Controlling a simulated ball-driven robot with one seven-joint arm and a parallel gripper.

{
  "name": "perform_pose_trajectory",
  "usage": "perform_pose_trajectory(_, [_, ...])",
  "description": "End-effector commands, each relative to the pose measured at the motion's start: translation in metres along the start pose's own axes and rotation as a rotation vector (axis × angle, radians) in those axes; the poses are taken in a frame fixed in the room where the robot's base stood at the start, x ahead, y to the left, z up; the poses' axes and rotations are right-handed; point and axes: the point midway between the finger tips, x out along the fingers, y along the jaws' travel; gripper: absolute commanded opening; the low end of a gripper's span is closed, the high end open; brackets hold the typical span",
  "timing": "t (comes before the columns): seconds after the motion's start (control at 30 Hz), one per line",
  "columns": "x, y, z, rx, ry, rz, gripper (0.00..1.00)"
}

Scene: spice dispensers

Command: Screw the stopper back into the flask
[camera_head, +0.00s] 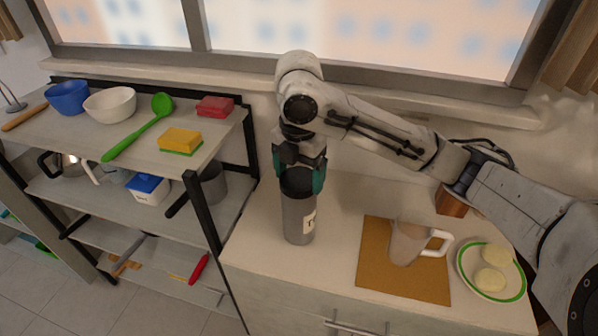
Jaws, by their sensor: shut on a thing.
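The flask (299,222) is a grey cylinder with a small white label. It stands upright on the white counter, to the left of the brown mat. My gripper (302,185) points straight down over the top of the flask, with its dark green fingers on either side of a dark cap-like part, the stopper (298,182). The gripper is shut on this stopper. The stopper is in line with the flask's mouth. The fingers partly hide the join, so I cannot tell how far the stopper is seated.
A brown mat (374,278) with a mug (405,243) lies right of the flask. A green-rimmed plate (462,262) with pale round food is further right. A wooden block (450,201) stands behind. A shelf rack (192,180) with bowls and sponges stands left. The window wall is behind.

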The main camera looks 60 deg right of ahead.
Motion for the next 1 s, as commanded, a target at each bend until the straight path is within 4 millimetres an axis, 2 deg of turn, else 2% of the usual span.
perform_pose_trajectory(1.0, [-0.0021, -0.0008, -0.0004, 0.598, 0.003, -0.003, 0.53])
